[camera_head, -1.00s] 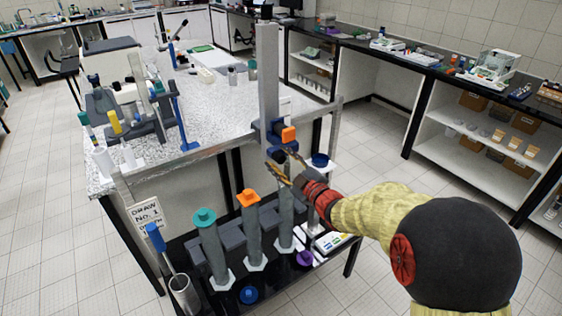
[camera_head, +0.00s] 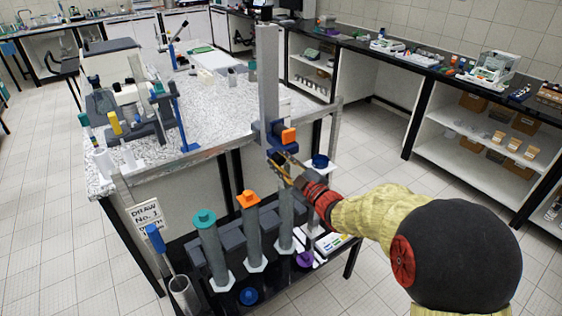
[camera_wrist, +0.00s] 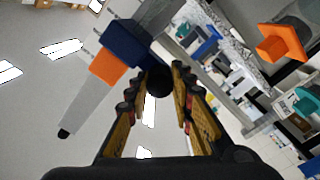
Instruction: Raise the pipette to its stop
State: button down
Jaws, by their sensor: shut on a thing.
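A tall grey upright (camera_head: 268,75) stands at the bench's front edge. A dark blue block (camera_head: 273,137) with an orange piece (camera_head: 289,135) sits low on it. I take these to be the pipette stand's carriage parts, and I cannot make out the pipette itself for certain. In the wrist view the blue block (camera_wrist: 128,43) and orange piece (camera_wrist: 107,66) are just beyond my gripper. My gripper (camera_head: 279,163) is just below the blue block. In the wrist view my gripper (camera_wrist: 160,80) is shut on a dark round knob (camera_wrist: 158,81) between its fingertips.
On the low black shelf in front stand grey cylinders with a teal cap (camera_head: 204,217) and an orange cap (camera_head: 247,198). A blue-handled tool leans in a grey cup (camera_head: 184,295). A dark blue cup (camera_head: 320,160) stands right of my gripper. The floor at right is clear.

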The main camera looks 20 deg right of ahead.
jog(key=shift+r, duration=0.1)
dwell(0.3)
notch_tip(320, 180, up, 25)
jog(key=p, duration=1.1)
jog(key=shift+f, duration=0.2)
jog(key=shift+r, duration=0.1)
jog(key=c, duration=2)
grip_release()
jog(key=o, duration=0.5)
jog(key=shift+f, duration=0.2)
jog(key=shift+c, duration=0.2)
jog(key=v, duration=1.2)
